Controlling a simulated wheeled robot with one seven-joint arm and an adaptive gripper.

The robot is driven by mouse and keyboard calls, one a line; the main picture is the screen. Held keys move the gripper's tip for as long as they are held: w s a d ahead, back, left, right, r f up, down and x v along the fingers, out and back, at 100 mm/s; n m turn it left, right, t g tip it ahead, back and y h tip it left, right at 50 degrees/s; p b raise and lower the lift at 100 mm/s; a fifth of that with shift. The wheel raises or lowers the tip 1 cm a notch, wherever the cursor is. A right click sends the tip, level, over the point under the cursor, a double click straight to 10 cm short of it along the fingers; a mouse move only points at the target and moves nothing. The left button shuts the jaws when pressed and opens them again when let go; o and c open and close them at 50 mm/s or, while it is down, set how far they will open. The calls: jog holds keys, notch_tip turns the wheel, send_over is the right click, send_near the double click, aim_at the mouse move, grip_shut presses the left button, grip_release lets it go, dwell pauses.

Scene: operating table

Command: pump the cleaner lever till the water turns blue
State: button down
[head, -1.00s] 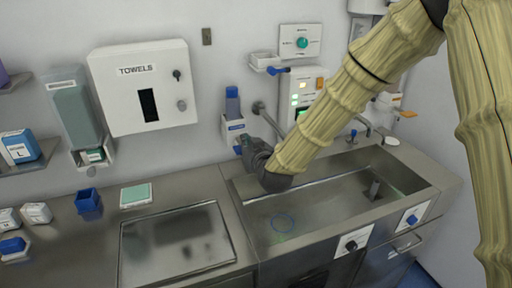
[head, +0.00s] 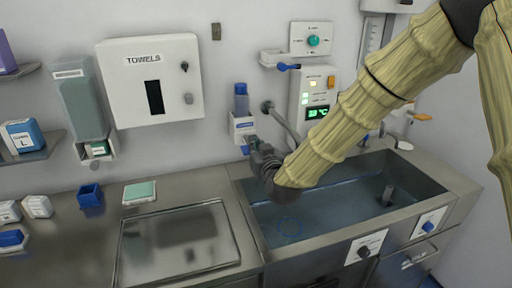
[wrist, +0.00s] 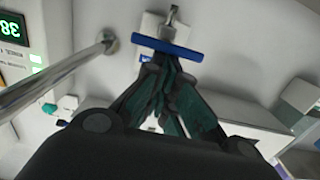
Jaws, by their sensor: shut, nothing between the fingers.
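The cleaner dispenser (head: 242,127) is a white wall bracket holding a blue bottle (head: 241,102), above the sink's left back corner. Its blue lever (wrist: 167,47) crosses the wrist view as a wide bar. My gripper (head: 252,146) is shut and empty, just below and in front of the dispenser. In the wrist view its dark green fingers (wrist: 162,66) come together right by the lever; I cannot tell whether they touch it. The water (head: 335,205) in the sink (head: 433,190) looks dull blue.
A tap pipe (head: 283,122) leaves the wall just right of my gripper. A control panel (head: 313,95) with lit buttons and a green display is beyond it. The towel box (head: 150,85) hangs at left. The steel counter lid (head: 180,238) is clear.

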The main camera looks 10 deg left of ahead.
jog(key=s+d+r+b, duration=0.1)
jog(key=s+d+r, duration=0.3)
jog(key=s, duration=0.5)
jog(key=shift+s+d, duration=0.3)
jog(key=shift+d, duration=0.15)
jog(key=shift+f, duration=0.1)
dwell(1.1)
